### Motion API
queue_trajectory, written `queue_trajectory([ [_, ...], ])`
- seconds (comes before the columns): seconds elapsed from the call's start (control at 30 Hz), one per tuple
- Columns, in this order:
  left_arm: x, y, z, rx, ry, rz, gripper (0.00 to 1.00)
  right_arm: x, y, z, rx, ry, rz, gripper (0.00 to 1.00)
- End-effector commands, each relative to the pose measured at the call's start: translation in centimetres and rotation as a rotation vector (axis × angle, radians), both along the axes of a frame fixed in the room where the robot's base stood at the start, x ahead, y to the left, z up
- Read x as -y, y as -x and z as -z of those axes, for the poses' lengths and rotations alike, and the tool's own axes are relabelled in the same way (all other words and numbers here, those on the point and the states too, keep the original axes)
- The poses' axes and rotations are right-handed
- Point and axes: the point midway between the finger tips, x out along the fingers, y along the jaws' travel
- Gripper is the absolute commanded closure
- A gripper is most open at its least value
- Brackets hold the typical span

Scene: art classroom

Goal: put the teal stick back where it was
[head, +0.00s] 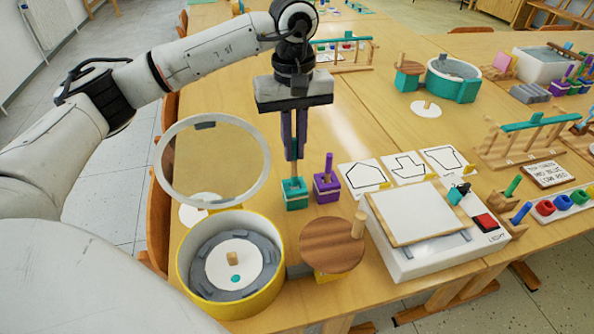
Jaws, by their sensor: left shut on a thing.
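My left gripper (293,156) points straight down over the teal block (295,196), its fingers shut on a thin upright stick. The stick's lower end is close above or in the top of the teal block; I cannot tell which. A purple block (327,190) with an upright purple stick stands just right of it, apart from the gripper. My right gripper is not in view.
A yellow drum (180,268) with its round lid ring (161,165) raised stands at front left. A round wooden disc (332,246) and a white light box (408,262) stand in front and right. Outline cards (364,175) lie behind. Bare table lies behind the blocks.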

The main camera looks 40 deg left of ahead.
Motion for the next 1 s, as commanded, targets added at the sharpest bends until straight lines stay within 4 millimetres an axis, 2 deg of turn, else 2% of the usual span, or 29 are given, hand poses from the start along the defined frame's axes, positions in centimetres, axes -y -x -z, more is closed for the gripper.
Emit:
queue_trajectory([
  [0.23,0.0,0.0,2.2,0.001,-0.001,0.001,1.0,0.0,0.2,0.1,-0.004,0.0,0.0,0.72],
  [0.43,0.0,0.0,4.9,-0.001,-0.001,0.002,1.0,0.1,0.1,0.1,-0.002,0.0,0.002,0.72],
  [0.83,0.0,0.0,5.6,0.001,0.0,0.003,1.0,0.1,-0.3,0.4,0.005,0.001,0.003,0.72],
  [0.87,0.0,0.0,5.5,0.002,0.001,0.003,0.85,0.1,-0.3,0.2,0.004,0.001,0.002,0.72],
  [0.9,0.0,0.0,5.5,0.001,0.0,0.003,0.79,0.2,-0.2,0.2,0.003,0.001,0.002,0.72],
  [0.93,0.0,0.0,5.5,0.001,0.0,0.003,0.74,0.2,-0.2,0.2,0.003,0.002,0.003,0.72],
  [1.0,0.0,0.0,5.5,0.001,0.0,0.003,0.72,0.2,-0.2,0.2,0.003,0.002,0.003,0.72],
])
